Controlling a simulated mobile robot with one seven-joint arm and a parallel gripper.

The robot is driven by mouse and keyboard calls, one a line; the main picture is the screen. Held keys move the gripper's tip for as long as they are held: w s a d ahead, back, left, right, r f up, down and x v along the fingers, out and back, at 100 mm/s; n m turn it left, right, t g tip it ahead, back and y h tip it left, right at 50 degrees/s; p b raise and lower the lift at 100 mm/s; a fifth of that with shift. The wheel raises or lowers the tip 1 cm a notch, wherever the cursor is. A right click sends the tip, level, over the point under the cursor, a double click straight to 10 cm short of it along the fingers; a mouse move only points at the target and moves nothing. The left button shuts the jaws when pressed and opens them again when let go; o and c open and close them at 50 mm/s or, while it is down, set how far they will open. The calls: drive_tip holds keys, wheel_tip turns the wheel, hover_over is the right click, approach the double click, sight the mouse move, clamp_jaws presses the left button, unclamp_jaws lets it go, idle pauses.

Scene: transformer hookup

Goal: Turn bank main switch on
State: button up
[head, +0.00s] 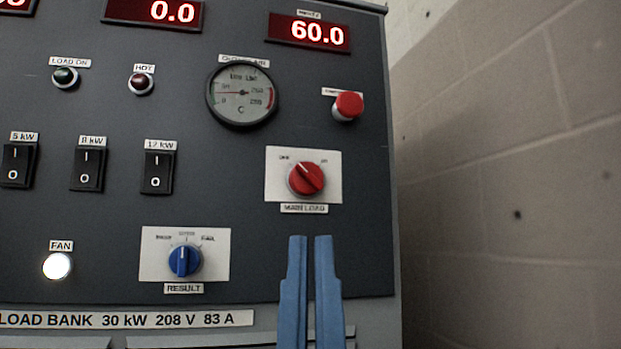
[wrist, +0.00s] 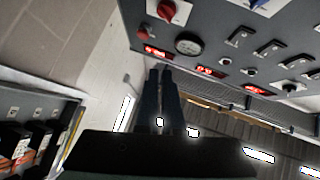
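The main switch is a red rotary knob (head: 306,179) on a white plate above a "MAIN LOAD" label. Its bar is slanted, with the upper end toward the left mark, which seems to read OFF. The knob also shows at the top of the wrist view (wrist: 167,11). My gripper (head: 311,238) is just below the knob's label in the head picture, its two blue fingers pointing up. A narrow gap shows between the fingers, with nothing in it. In the wrist view, the dark fingers (wrist: 160,70) are apart from the knob.
A red push button (head: 348,105) sticks out above right of the knob. A blue RESULT knob (head: 184,261) is at lower left. Black rocker switches (head: 157,172) and a round gauge (head: 242,93) are farther left and up. A block wall (head: 510,180) stands right of the panel.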

drive_tip(key=shift+o, duration=1.1)
drive_tip(key=shift+w+r+p, duration=0.15)
drive_tip(key=shift+r+p, duration=0.05)
drive_tip(key=shift+p, duration=0.15)
drive_tip(key=o, duration=0.9)
drive_tip(key=w+r+n+g+p, duration=0.1)
drive_tip(key=p, duration=0.4)
drive_tip(key=w+d+r+n+g+y+p, duration=0.1)
drive_tip(key=w+n+p, duration=0.1)
drive_tip(key=p, duration=0.3)
drive_tip(key=w+r+n+g+p, duration=0.1)
drive_tip(key=w+r+p, duration=0.1)
drive_tip(key=p, duration=0.3)
drive_tip(key=shift+d+r+g+y, duration=0.1)
drive_tip(key=shift+d+g+y, duration=0.15)
drive_tip(key=shift+g+y, duration=0.05)
drive_tip(key=n+g+y+p, duration=0.3)
drive_tip(key=n+g+p, duration=0.4)
drive_tip(key=p, duration=2.1)
approach(309, 175)
drive_tip(key=shift+n+t, duration=0.3)
drive_tip(key=shift+n, duration=0.1)
drive_tip(key=x, duration=0.9)
drive_tip(key=shift+w+f, duration=0.15)
drive_tip(key=shift+f, duration=0.05)
drive_tip(key=shift+p, duration=0.3)
clamp_jaws()
